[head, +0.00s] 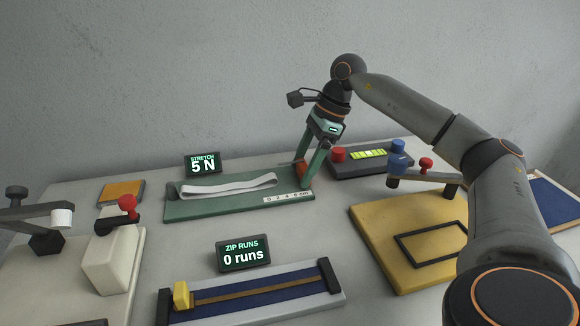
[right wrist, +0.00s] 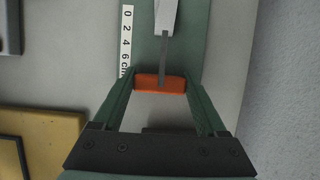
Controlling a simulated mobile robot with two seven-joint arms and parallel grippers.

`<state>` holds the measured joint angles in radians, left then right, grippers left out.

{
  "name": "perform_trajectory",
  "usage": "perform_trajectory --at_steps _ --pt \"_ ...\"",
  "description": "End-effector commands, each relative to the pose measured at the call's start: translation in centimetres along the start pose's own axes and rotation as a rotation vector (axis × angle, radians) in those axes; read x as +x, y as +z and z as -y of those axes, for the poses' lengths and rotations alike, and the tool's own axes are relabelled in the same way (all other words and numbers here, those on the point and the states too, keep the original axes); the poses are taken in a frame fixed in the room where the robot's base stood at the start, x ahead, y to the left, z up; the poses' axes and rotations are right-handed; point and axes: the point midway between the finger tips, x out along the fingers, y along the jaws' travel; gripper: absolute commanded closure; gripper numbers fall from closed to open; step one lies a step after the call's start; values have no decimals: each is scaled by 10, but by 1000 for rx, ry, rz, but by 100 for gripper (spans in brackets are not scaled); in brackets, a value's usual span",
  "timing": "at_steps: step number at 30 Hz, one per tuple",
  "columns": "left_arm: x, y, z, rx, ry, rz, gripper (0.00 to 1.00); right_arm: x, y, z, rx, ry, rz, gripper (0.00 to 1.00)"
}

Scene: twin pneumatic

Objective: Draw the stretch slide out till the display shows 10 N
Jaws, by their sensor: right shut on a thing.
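The stretch slide's orange handle (right wrist: 160,84) sits between the fingers of my right gripper (right wrist: 160,90), which is shut on it. In the head view my right gripper (head: 307,168) reaches down onto the handle (head: 300,171) at the right end of the green stretch base (head: 190,208). A white elastic band (head: 228,187) lies along the base. The stretch display (head: 202,164) behind it reads 5 N. A scale strip (head: 288,197) marked in cm runs along the base's front edge; it also shows in the right wrist view (right wrist: 126,40). My left gripper is not in view.
A dark box (head: 372,162) with a red knob and a level strip stands just right of the handle. A yellow board (head: 400,225) with a blue knob lies at front right. The zip rig (head: 250,290), its display reading 0 runs (head: 243,253), stands in front.

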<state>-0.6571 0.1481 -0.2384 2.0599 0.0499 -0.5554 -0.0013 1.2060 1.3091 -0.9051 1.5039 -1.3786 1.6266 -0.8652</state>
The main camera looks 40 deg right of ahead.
Motion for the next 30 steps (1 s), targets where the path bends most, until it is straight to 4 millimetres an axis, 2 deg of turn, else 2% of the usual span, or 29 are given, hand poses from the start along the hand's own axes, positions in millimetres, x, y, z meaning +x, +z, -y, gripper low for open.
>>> perform_trajectory --at_steps 1,8,9,15,24,26,30 --pt "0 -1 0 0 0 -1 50 -2 -5 0 3 0 -1 100" --pt "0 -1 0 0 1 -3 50 -2 -5 0 0 0 1 100" --pt "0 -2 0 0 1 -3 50 -2 -5 0 0 -1 1 23" --pt "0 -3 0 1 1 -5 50 -2 -5 0 0 -1 0 1" --pt "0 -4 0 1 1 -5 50 -6 -4 0 0 -1 1 0" --pt "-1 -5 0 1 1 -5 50 -11 -4 0 0 -2 1 0" --pt "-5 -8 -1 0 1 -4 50 -36 -3 1 0 -4 3 0"
